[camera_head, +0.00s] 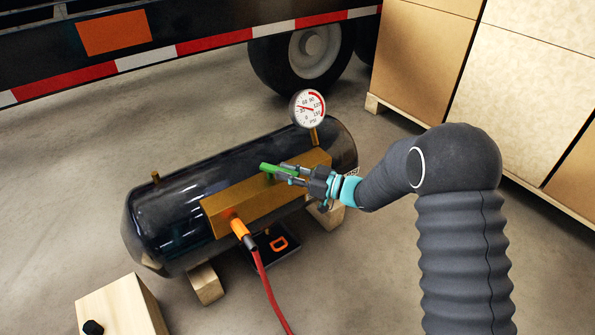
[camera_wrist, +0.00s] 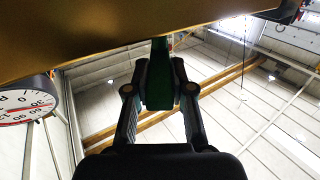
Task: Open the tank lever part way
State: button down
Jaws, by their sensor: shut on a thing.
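The black tank (camera_head: 165,205) lies on its side on wooden blocks, with a brass-coloured block (camera_head: 225,210) along its front. The green lever (camera_head: 268,168) sticks out at the upper part of this block. My gripper (camera_head: 285,172) is at the lever, with its fingers shut on it. In the wrist view the green lever (camera_wrist: 160,85) stands between the two fingertips of my gripper (camera_wrist: 160,85), below the brass block (camera_wrist: 120,30). The lever's pivot is hidden.
A round pressure gauge (camera_head: 308,108) stands on the tank's right end. A red hose (camera_head: 268,290) with an orange fitting (camera_head: 240,230) runs from the block to the front. A wooden box (camera_head: 120,308) is at the lower left; large crates (camera_head: 425,55) stand at the right.

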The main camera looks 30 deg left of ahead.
jog(key=c, duration=1)
grip_release()
jog(key=shift+s+a, duration=0.1)
jog(key=shift+a, duration=0.05)
jog(key=shift+d, duration=0.2)
jog(key=shift+w+d, duration=0.2)
jog(key=w+d, duration=0.2)
jog(key=d, duration=0.9)
jog(key=shift+d, duration=0.15)
